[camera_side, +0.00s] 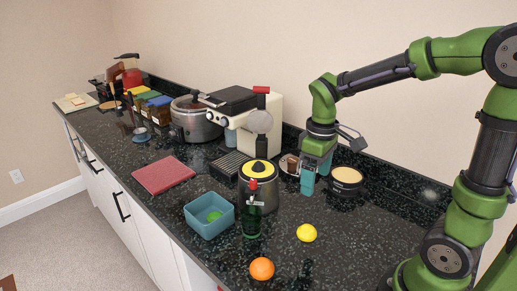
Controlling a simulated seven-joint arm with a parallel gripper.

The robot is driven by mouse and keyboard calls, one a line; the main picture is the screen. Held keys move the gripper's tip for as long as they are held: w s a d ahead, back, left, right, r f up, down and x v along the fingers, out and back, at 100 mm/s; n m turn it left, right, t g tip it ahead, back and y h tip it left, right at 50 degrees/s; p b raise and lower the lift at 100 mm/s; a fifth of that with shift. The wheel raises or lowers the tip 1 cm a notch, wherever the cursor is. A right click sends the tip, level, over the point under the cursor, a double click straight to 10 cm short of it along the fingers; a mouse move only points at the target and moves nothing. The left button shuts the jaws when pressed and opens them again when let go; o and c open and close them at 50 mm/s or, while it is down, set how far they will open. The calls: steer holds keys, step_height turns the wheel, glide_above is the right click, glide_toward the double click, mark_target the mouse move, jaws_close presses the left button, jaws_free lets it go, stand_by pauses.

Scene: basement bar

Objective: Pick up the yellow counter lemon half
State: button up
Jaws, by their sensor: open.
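The yellow lemon half (306,233) lies on the dark speckled counter (340,255), right of the green bottle and behind the orange. My gripper (308,184) points down above the back part of the counter, behind the lemon half and apart from it. Its teal fingers are open. The fingers hang close to a small plate with a brown item, and I cannot tell whether anything is between them.
An orange (262,268) lies at the front. A green bottle (251,217), a lidded steel canister (258,188) and a blue bin (209,218) with a green fruit stand left of the lemon. A dark round tub (346,182) stands right of my gripper. A red board (162,175) lies farther left.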

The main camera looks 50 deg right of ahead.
glide_above(308, 227)
steer(key=f, duration=1.1)
steer(key=shift+d+f, duration=0.15)
steer(key=shift+d, duration=0.15)
steer(key=shift+a+f, duration=0.15)
steer(key=shift+f, duration=1.2)
steer(key=shift+a+f, duration=0.1)
steer(key=shift+f, duration=1.25)
steer(key=shift+c, duration=0.5)
steer(key=c, duration=1.1)
steer(key=shift+o, duration=0.2)
steer(key=shift+r, duration=0.1)
